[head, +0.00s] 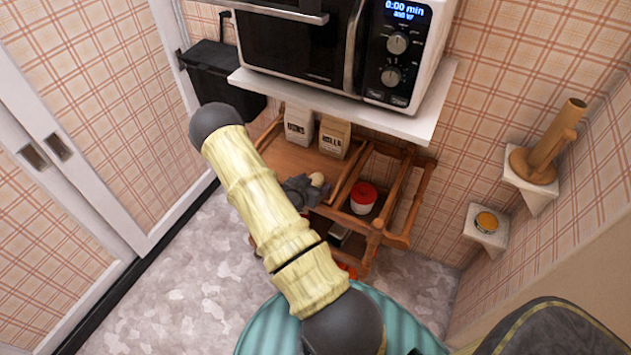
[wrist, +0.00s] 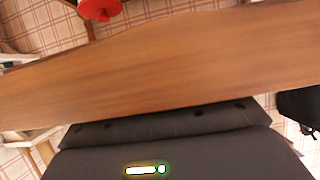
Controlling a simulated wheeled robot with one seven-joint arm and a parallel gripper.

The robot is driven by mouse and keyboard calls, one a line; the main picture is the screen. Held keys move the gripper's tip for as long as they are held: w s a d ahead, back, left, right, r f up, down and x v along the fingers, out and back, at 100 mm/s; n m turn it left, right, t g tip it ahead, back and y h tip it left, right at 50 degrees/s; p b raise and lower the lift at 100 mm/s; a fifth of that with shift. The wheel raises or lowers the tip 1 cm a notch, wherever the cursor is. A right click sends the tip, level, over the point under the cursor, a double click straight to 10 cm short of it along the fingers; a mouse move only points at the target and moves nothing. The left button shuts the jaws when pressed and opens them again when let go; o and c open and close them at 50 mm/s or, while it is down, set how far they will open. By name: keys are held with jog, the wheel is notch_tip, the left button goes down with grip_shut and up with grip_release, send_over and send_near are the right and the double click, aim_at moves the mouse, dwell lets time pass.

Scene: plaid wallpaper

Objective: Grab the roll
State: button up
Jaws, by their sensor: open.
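A small pale, rounded thing (head: 317,179), which looks like the roll, sits on the wooden cart's top shelf (head: 290,158), towards its front right. My gripper (head: 302,190) shows as a dark grey shape right beside it, partly hidden behind my arm. The gripper is open. I cannot tell whether the roll lies between the fingers or only next to them. In the wrist view, a wooden board (wrist: 160,62) fills the middle, with my dark gripper body below it. The roll does not show there.
Two paper bags (head: 298,128) (head: 334,139) stand at the back of the cart. A red-lidded jar (head: 363,197) sits to the right. A microwave (head: 300,45) on a white shelf (head: 436,105) hangs above the cart. Small wall shelves (head: 486,238) are at the right. Floor at the left is clear.

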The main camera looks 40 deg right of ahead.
jog(key=c, duration=1.1)
notch_tip(320, 180, up, 10)
jog(key=shift+p, duration=0.45)
